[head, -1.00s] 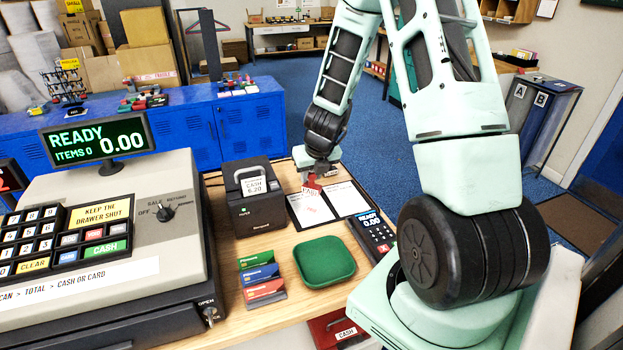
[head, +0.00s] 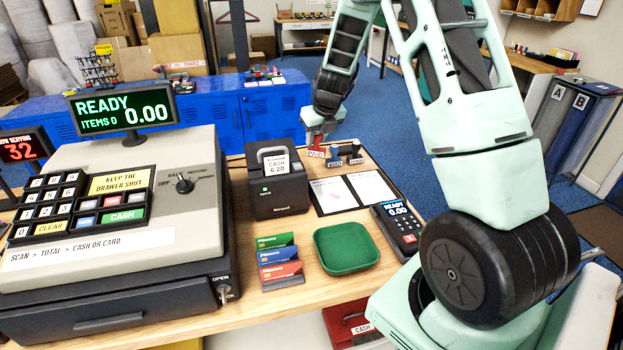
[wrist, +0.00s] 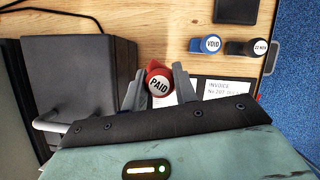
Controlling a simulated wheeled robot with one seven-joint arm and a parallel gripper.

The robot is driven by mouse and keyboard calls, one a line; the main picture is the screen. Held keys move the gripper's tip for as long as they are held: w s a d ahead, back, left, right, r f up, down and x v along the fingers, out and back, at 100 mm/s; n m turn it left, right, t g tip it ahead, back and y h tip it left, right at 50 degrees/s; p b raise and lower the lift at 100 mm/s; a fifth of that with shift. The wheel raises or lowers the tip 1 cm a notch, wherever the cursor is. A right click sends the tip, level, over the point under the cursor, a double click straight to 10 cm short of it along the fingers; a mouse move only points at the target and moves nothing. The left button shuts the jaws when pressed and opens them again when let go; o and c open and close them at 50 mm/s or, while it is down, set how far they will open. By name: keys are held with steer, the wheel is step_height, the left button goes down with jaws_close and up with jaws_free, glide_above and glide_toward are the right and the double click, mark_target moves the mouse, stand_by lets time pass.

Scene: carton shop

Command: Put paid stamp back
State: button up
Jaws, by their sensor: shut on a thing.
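The red paid stamp (head: 316,151) is in my gripper (head: 318,133), at the back of the counter, just right of the receipt printer. In the wrist view the round red PAID top (wrist: 158,82) sits between the two grey fingers (wrist: 158,90), which are shut on it. The blue VOID stamp (head: 335,160) and a dark stamp (head: 355,155) stand to its right; they also show in the wrist view as the VOID top (wrist: 206,44) and the dark top (wrist: 252,47). I cannot tell whether the paid stamp touches the counter.
The receipt printer (head: 276,185) stands close on the left. Two papers (head: 335,193) lie on a dark board in front of the stamps. A card terminal (head: 399,222), green tray (head: 346,247) and card rack (head: 281,262) are nearer. A dark flat square (wrist: 237,10) lies beyond the stamps.

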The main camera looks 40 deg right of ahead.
steer(key=w+d+r+n+b, duration=0.2)
steer(key=w+b, duration=0.1)
steer(key=w, duration=0.1)
steer(key=shift+y, duration=0.4)
steer(key=shift+w+a+f+p, duration=0.15)
steer(key=shift+f+p, duration=0.4)
steer(key=shift+f, duration=1.9)
steer(key=shift+w+f+p, duration=0.15)
steer(key=shift+f+p, duration=0.4)
steer(key=shift+f, duration=1.85)
steer(key=shift+f, duration=0.15)
steer(key=o, duration=0.8)
steer(key=b+v, duration=0.1)
steer(key=v, duration=1.1)
steer(key=shift+s+b, duration=0.1)
steer(key=shift+b, duration=0.3)
